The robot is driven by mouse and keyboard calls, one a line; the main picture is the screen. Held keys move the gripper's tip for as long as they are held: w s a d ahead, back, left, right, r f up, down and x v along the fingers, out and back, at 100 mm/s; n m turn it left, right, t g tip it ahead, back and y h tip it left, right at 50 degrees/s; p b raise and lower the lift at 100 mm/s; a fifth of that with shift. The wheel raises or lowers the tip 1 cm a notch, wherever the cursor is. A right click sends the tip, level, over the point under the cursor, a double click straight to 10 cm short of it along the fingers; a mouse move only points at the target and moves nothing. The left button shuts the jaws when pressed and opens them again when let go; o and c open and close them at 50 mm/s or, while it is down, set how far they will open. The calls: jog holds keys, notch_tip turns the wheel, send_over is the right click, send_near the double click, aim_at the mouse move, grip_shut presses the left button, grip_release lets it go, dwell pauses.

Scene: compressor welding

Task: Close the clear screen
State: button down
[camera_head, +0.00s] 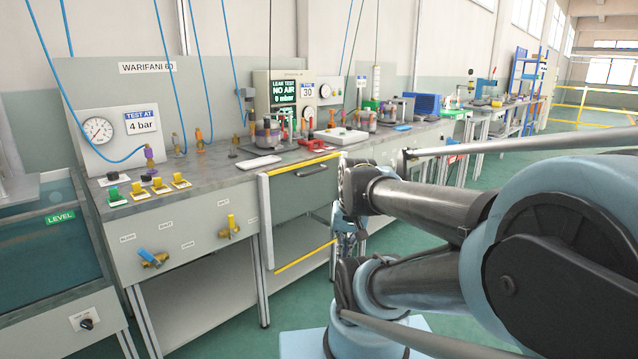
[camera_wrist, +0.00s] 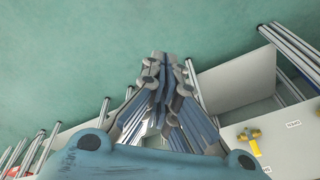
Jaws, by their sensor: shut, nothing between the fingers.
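The clear screen (camera_head: 301,233) is a see-through panel with yellow bars along its top and bottom edges. My gripper (camera_head: 346,246) is low, near the screen's right edge and partly hidden by my arm. In the wrist view my gripper (camera_wrist: 158,62) has its fingers together with nothing between them, over green floor. I cannot tell whether it touches the screen. The screen is not clearly made out in the wrist view.
A yellow valve (camera_head: 229,228) and a blue-handled valve (camera_head: 153,258) stick out of the bench front. A white tray (camera_head: 341,135) and test fixtures stand on top. A water tank (camera_head: 50,245) is at the left.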

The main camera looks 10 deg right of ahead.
jog(key=w+a+r+m+t+y, duration=0.1)
jog(key=w+r+m+y, duration=0.15)
jog(key=w+m, duration=0.7)
jog(key=w+a+r+m+t+y, duration=0.1)
jog(key=w+r+m+t+y, duration=0.3)
jog(key=w, duration=1)
jog(key=w+d+f+m+t, duration=0.15)
jog(key=w+d+m, duration=0.25)
jog(key=w+m, duration=0.45)
jog(key=w+d+f+m+t, duration=0.15)
jog(key=w+d+m, duration=0.3)
jog(key=w, duration=0.75)
jog(key=w+a+f+g, duration=0.1)
jog(key=w+a, duration=0.5)
jog(key=w, duration=0.1)
jog(key=shift+w+f+m, duration=0.15)
jog(key=shift+f+m, duration=0.2)
jog(key=shift+f, duration=0.05)
jog(key=shift+d+r, duration=0.1)
